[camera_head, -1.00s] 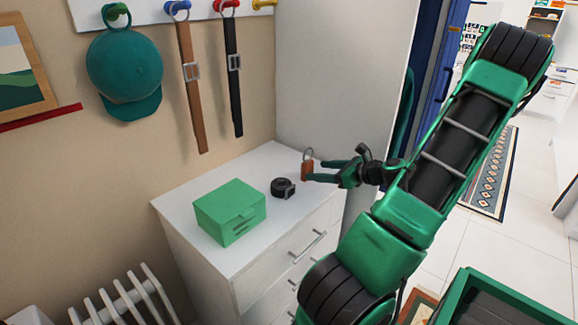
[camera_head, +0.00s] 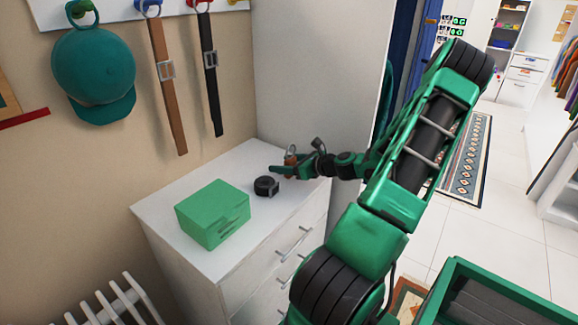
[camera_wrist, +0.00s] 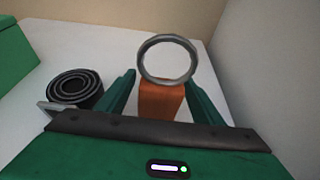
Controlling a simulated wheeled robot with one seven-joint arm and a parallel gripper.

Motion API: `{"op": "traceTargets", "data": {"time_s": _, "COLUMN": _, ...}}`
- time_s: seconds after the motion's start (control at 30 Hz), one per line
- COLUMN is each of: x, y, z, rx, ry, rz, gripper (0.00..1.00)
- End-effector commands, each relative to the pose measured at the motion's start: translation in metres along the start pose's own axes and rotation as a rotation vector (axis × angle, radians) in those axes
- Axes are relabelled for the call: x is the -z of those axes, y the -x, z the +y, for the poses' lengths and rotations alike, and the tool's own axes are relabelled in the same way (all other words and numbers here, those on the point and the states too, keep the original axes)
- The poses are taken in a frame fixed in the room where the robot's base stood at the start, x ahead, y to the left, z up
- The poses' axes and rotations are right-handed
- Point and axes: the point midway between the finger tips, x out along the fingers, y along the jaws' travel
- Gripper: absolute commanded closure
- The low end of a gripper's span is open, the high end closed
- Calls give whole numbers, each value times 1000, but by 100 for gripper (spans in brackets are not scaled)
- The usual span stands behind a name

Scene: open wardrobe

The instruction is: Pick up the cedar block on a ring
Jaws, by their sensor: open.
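The cedar block (camera_wrist: 160,100) is orange-brown and has a metal ring (camera_wrist: 140,60) at its top. It stands on the white dresser top (camera_head: 232,166). In the wrist view it lies between the two green fingers of my gripper (camera_wrist: 162,100), with a gap visible on each side. In the head view the block (camera_head: 290,158) is small and partly hidden by my gripper (camera_head: 292,164), which reaches in from the right. My gripper is open around the block.
A rolled black belt (camera_head: 266,186) lies just left of my gripper, and it also shows in the wrist view (camera_wrist: 75,88). A green box (camera_head: 212,212) stands further left. A white wardrobe panel (camera_head: 310,70) rises behind the dresser. A cap (camera_head: 94,70) and hanging belts are on the wall.

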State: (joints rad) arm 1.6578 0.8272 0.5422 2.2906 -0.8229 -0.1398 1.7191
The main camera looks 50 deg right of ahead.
Motion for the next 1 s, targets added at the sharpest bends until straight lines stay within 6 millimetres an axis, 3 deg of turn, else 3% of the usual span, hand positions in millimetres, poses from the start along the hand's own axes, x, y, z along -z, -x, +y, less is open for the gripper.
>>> {"op": "traceTargets", "data": {"time_s": 0.1, "x": 0, "y": -11, "z": 1, "rx": -1, "ry": -1, "rz": -1, "gripper": 39}}
{"op": "traceTargets", "data": {"time_s": 0.3, "x": 0, "y": -11, "z": 0, "rx": 0, "ry": -1, "rz": 0, "gripper": 39}}
{"op": "traceTargets", "data": {"time_s": 0.5, "x": 0, "y": -11, "z": 0, "rx": 0, "ry": 0, "rz": 0, "gripper": 83}}
{"op": "traceTargets", "data": {"time_s": 1.0, "x": -8, "y": -8, "z": 0, "rx": 0, "ry": 2, "rz": 0, "gripper": 87}}
